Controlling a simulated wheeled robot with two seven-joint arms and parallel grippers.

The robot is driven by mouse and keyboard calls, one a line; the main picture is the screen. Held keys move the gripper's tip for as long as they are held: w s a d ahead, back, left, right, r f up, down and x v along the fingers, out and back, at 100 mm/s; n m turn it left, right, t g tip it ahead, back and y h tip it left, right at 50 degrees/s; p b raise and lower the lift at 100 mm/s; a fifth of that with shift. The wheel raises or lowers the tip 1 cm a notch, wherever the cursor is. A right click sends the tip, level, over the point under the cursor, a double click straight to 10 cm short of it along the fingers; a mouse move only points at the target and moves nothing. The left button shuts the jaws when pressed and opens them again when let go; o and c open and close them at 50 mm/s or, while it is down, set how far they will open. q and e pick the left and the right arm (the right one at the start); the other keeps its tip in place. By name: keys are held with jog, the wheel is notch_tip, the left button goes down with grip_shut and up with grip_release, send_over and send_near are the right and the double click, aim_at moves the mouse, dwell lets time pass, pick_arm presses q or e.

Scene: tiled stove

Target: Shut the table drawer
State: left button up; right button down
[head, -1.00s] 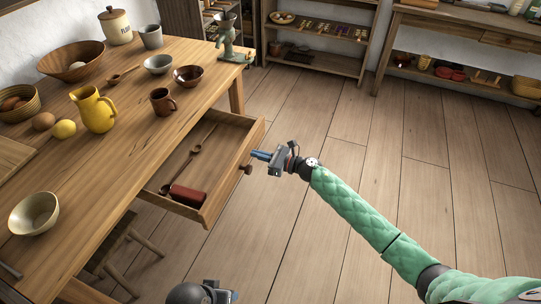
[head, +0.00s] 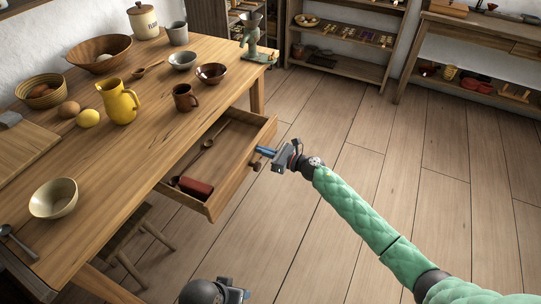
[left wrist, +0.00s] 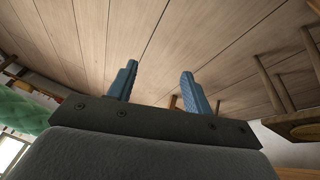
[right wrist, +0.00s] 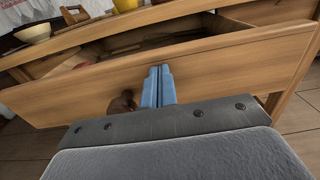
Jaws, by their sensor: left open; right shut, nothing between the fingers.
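The table drawer (head: 243,171) is pulled out from the wooden table (head: 150,133). It holds a wooden spoon (head: 208,143) and a dark red object (head: 196,187). My right gripper (head: 262,151) is shut and empty, with its fingertips at the outer face of the drawer front. In the right wrist view the shut blue fingers (right wrist: 158,78) point at the drawer front (right wrist: 220,68), beside the round knob (right wrist: 122,102). Whether they touch is hard to tell. My left gripper (left wrist: 157,80) is open and empty over the floor; it shows partly at the head view's bottom edge (head: 236,294).
On the table stand a yellow pitcher (head: 119,103), a brown mug (head: 185,98), several bowls and a cream bowl (head: 54,199). A stool (head: 118,228) stands below the table's near side. The floor (head: 330,130) right of the drawer is clear.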

aim_at(254, 148)
jog(key=b+x, duration=0.1)
jog(key=x, duration=0.2)
jog(key=shift+w+a+f, duration=0.1)
jog(key=shift+a+f, duration=0.05)
jog(key=shift+a, duration=0.2)
jog(key=b+x, duration=0.2)
jog(key=x, duration=0.3)
jog(key=shift+w+a, duration=0.15)
jog(key=b+x, duration=0.5)
jog(key=x, duration=0.6)
jog(key=shift+w+a, duration=0.2)
jog(key=shift+a, duration=0.15)
jog(key=b+x, duration=0.2)
jog(key=x, duration=0.3)
jog(key=shift+w+a+b, duration=0.25)
jog(key=shift+a+b, duration=0.2)
jog(key=shift+b, duration=0.05)
pick_arm(q)
jog(key=d+f+t, duration=0.3)
jog(key=f, duration=3.1)
jog(key=shift+n+t+h, duration=0.3)
pick_arm(e)
jog(key=shift+r, duration=0.25)
pick_arm(q)
jog(key=shift+w, duration=0.15)
pick_arm(e)
jog(key=shift+w+r, duration=0.1)
jog(key=shift+r, duration=0.05)
